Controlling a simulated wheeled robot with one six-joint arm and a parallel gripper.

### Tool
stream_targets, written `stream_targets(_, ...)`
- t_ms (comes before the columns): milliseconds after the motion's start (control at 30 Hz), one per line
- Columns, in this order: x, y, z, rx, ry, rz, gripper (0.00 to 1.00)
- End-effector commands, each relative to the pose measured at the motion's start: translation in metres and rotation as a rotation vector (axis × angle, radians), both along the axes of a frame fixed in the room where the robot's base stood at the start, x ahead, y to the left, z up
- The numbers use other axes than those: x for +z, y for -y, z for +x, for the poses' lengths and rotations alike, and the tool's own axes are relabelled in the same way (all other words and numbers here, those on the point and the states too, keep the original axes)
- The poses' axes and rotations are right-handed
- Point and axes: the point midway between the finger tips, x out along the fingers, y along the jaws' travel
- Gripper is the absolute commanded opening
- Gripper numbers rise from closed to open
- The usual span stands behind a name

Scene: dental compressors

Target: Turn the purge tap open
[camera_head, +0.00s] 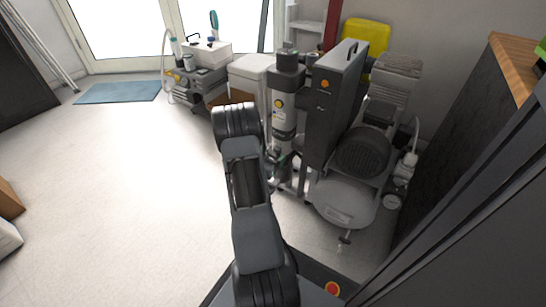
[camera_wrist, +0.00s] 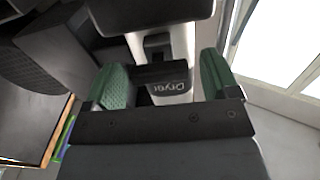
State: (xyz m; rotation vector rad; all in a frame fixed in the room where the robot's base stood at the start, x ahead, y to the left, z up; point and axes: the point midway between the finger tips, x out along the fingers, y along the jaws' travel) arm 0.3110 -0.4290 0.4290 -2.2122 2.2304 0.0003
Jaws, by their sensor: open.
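My gripper (camera_wrist: 163,84) shows in the wrist view with its two green-padded fingers spread apart. A pale cylinder marked "Dryer" (camera_wrist: 172,90) stands beyond and between the fingers, its lettering upside down. A black block (camera_wrist: 158,72) shows in the gap beside the label; I cannot tell whether it is touched. In the head view the dryer column (camera_head: 284,118) stands just past my arm, which mostly hides my gripper. A small tap-like fitting (camera_head: 345,239) hangs under the compressor's grey tank (camera_head: 343,203). I cannot tell for certain which part is the purge tap.
A tall dark grey panel (camera_head: 330,105) stands beside the dryer column, with the motor (camera_head: 362,152) to its right. A dark cabinet with a wooden top (camera_head: 517,65) closes off the right. A white box (camera_head: 250,74) stands behind.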

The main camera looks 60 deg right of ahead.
Motion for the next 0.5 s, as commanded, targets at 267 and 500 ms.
stream_targets(267, 0.0005, 0.0061, -0.0001, 0.001, 0.000, 0.000, 0.81)
stream_targets(500, 0.0004, 0.0058, 0.0000, 0.001, 0.000, 0.000, 0.72)
